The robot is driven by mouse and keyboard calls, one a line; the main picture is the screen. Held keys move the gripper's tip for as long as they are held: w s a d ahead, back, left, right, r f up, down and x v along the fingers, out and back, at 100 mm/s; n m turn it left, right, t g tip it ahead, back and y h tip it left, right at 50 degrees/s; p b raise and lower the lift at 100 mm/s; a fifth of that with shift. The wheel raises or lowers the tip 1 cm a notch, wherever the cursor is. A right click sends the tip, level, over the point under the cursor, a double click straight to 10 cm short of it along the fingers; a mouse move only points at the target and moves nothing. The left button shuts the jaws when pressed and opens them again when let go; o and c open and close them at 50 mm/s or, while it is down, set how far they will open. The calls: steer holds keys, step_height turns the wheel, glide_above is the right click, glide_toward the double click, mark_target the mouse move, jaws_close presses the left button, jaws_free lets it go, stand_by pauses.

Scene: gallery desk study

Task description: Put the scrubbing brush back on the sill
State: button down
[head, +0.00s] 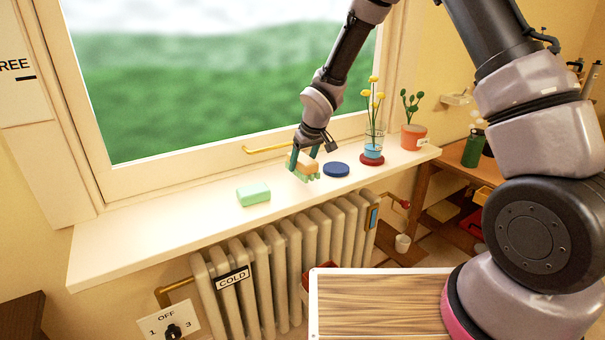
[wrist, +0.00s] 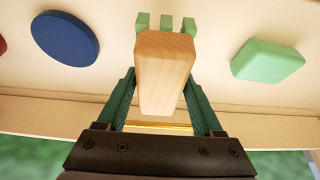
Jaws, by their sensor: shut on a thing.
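My gripper (head: 305,164) is at the window sill (head: 150,236), near the blue disc. It is shut on the scrubbing brush (head: 307,167), which has a tan wooden block and green bristle tufts. In the wrist view the brush's wooden block (wrist: 165,68) sits between the two green fingers of my gripper (wrist: 163,105), with several green tufts past its far end. The brush is over the sill. I cannot tell whether the tufts touch the sill surface.
A light green block (head: 253,193) lies on the sill to the left. A blue disc (head: 336,170) lies close to the right. Further right stand a glass with yellow flowers (head: 374,140) and a potted plant (head: 413,136). A radiator (head: 270,262) is below the sill.

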steer(key=shift+f, duration=1.75)
steer(key=shift+f, duration=0.1)
steer(key=shift+c, duration=0.2)
jaws_free()
